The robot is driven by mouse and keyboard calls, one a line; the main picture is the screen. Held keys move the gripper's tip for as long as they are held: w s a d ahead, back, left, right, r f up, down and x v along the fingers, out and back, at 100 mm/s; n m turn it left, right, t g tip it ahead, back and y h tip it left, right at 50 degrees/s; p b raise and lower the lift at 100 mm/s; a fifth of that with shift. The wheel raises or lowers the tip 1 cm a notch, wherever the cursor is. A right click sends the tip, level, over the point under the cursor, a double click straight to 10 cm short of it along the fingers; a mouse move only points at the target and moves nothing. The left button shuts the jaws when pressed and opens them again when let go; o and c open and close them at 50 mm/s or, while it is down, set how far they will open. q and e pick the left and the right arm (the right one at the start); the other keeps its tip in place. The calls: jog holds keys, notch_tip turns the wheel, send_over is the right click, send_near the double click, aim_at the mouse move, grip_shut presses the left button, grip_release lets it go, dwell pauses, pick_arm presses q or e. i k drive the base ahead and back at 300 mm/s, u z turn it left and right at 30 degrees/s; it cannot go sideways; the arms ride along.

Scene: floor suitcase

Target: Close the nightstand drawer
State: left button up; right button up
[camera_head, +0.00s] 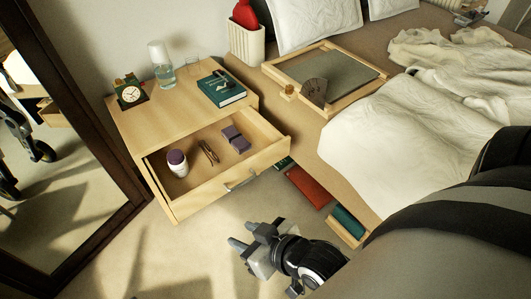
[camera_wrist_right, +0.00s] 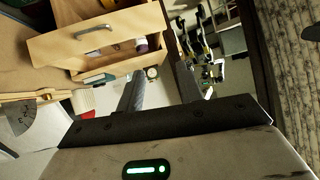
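The wooden nightstand (camera_head: 165,117) stands at the left of the bed with its drawer (camera_head: 266,165) pulled well out. The drawer front carries a metal handle (camera_head: 240,181). In the right wrist view the drawer front (camera_wrist_right: 65,45) and handle (camera_wrist_right: 95,30) show at upper left. Inside the drawer lie a purple-topped jar (camera_head: 176,162), brown glasses (camera_head: 209,152) and a purple folded item (camera_head: 236,139). My right gripper (camera_head: 256,234) is open and empty, in front of and below the drawer front, apart from it. My left gripper is not in view.
A clock (camera_head: 130,94), a carafe (camera_head: 163,73) and a teal book (camera_head: 222,89) stand on the nightstand top. The bed (camera_head: 420,75) bears a wooden tray (camera_head: 345,107). A red book (camera_head: 309,187) lies beside the bed. A mirror (camera_head: 75,130) stands at left. The floor before the drawer is open.

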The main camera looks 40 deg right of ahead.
aim_at(205, 184)
jog(key=z, duration=0.65)
jog(key=i, duration=0.8)
jog(key=z, duration=0.2)
jog(key=k, duration=0.35)
jog(key=u, duration=0.85)
